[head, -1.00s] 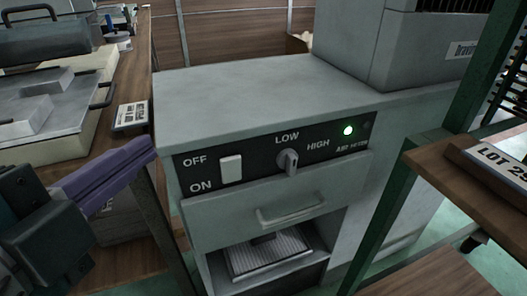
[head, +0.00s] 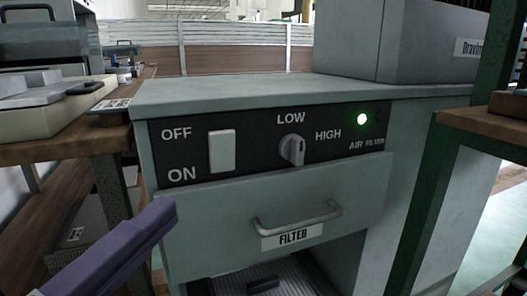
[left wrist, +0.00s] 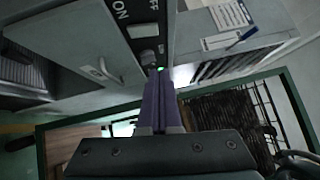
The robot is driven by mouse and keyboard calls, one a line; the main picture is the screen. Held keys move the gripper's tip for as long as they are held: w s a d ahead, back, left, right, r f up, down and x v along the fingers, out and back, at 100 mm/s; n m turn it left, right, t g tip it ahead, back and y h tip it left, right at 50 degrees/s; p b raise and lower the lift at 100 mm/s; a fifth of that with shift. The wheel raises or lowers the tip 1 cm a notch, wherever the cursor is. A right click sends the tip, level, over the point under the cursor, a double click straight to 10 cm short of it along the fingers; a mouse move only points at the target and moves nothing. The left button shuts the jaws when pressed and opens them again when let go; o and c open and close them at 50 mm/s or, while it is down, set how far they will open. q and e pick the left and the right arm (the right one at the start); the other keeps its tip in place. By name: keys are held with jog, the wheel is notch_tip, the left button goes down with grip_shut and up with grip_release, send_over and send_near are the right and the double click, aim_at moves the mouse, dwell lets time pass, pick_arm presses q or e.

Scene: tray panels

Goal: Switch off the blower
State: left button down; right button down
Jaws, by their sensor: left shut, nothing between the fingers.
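The blower's grey cabinet has a black panel with a white rocker switch (head: 222,151), marked OFF above and ON below. A grey knob (head: 292,150) sits between LOW and HIGH. A green lamp (head: 362,119) is lit at the panel's right. My left gripper (head: 165,211) is shut and empty, below and left of the switch, apart from it in the picture. In the left wrist view, the purple fingers (left wrist: 160,76) lie together, pointing toward the panel, with the switch (left wrist: 141,31) beyond their tips. My right gripper is in neither current view.
A drawer with a handle (head: 298,220) and a FILTER label is below the panel. A wooden bench (head: 110,118) with trays stands on the left. A green-framed shelf (head: 440,180) stands close on the right. A grey box (head: 400,50) sits on top.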

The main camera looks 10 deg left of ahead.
pick_arm(q)
jog(key=shift+w, duration=0.1)
jog(key=b, duration=0.1)
send_near(230, 132)
jog(key=w+d, duration=0.2)
jog(key=d, duration=0.1)
jog(key=w, duration=0.1)
jog(key=w+a, duration=0.1)
jog(key=w+b, duration=0.1)
jog(key=shift+a+r, duration=0.25)
jog(key=shift+a, duration=0.05)
jog(key=shift+w+a+r, duration=0.1)
jog(key=shift+w+a, duration=0.15)
